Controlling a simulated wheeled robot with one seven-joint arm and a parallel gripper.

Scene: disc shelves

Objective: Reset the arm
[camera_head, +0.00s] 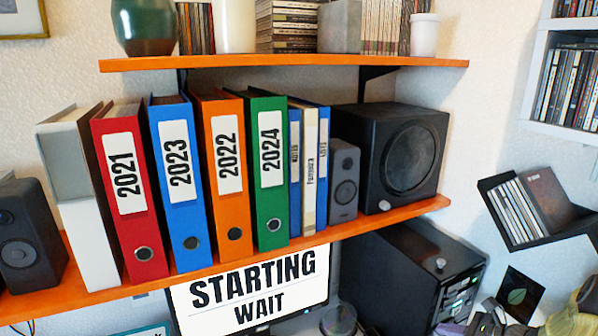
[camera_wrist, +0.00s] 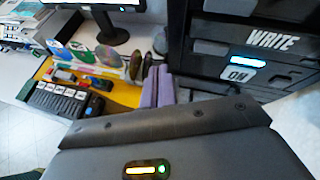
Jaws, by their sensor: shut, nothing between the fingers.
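My gripper (camera_wrist: 159,78) shows in the wrist view as two lilac-grey fingers side by side beyond the edge of a dark grey housing. The fingers are shut with nothing between them. The housing, with a small lit yellow and green strip, fills the bottom of that view. The gripper does not show clearly in the head view. Its fingers appear in front of a yellow surface (camera_wrist: 122,96), and I see no contact with anything.
In the head view, an orange shelf (camera_head: 75,292) holds year-labelled binders and black speakers. A monitor (camera_head: 250,292) reading "STARTING WAIT" stands below. In the wrist view, a dark cabinet (camera_wrist: 222,70) labelled "WRITE" stands right of the fingers, and discs (camera_wrist: 107,56) stand left.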

